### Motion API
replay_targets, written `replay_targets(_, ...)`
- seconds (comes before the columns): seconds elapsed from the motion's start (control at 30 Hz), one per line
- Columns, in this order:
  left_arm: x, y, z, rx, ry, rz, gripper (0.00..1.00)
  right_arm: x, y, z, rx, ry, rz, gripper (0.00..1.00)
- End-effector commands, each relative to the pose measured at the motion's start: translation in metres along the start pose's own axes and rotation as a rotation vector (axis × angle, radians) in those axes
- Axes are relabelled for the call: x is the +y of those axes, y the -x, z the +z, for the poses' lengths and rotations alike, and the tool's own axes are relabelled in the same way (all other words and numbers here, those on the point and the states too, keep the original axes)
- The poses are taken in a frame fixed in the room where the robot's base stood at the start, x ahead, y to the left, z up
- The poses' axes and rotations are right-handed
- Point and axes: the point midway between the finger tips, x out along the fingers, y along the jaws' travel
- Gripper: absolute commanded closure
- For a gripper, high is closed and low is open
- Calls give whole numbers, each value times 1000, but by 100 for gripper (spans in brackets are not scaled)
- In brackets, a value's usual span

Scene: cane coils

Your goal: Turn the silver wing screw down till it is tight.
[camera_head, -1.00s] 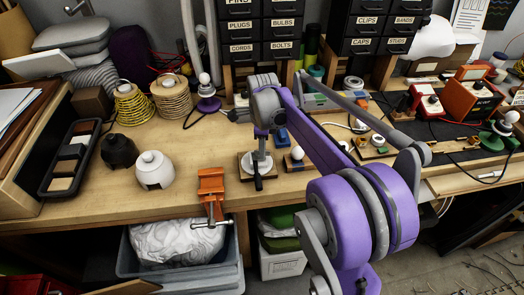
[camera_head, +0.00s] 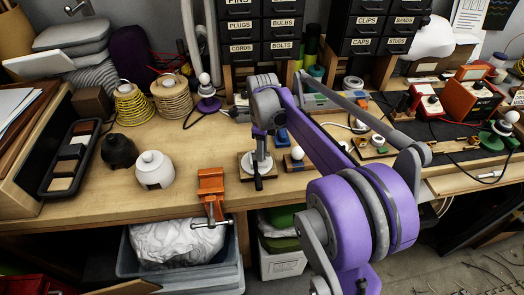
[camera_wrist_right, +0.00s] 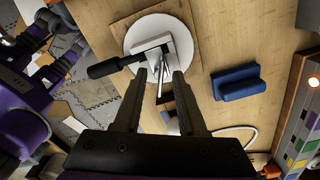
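In the right wrist view a white round disc (camera_wrist_right: 181,27) carries a pale square block (camera_wrist_right: 152,47) with a black handle (camera_wrist_right: 104,68) sticking out to the left. A thin silver piece (camera_wrist_right: 160,84), likely the wing screw, shows below the block; its wings cannot be made out. My right gripper (camera_wrist_right: 160,76) is open, its two dark fingers apart on either side of the silver piece. Contact is not visible. In the head view my right gripper (camera_head: 261,143) is above the disc (camera_head: 250,158), and the screw cannot be made out. My left gripper is not in view.
A blue block (camera_wrist_right: 236,83) lies right of the disc. An orange vise (camera_head: 211,184) sits at the bench's front edge. A white pot (camera_head: 155,170) and a black pot (camera_head: 118,151) stand to the left. Bare bench (camera_head: 195,150) lies between the pots and the disc.

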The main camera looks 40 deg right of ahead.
Motion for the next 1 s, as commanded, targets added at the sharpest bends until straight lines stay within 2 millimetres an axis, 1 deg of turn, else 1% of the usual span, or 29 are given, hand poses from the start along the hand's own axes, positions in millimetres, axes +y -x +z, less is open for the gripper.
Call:
replay_targets(0.17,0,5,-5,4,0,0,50,0,9,0,-1,0,-1,60)
replay_targets(0.7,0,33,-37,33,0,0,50,-1,64,1,-2,0,-2,60)
replay_targets(0.8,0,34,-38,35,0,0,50,0,67,0,-1,0,-1,60)
replay_targets(0.97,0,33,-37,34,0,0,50,0,65,0,0,0,-1,60)
replay_targets(1.0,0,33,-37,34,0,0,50,0,65,0,0,0,-1,62)
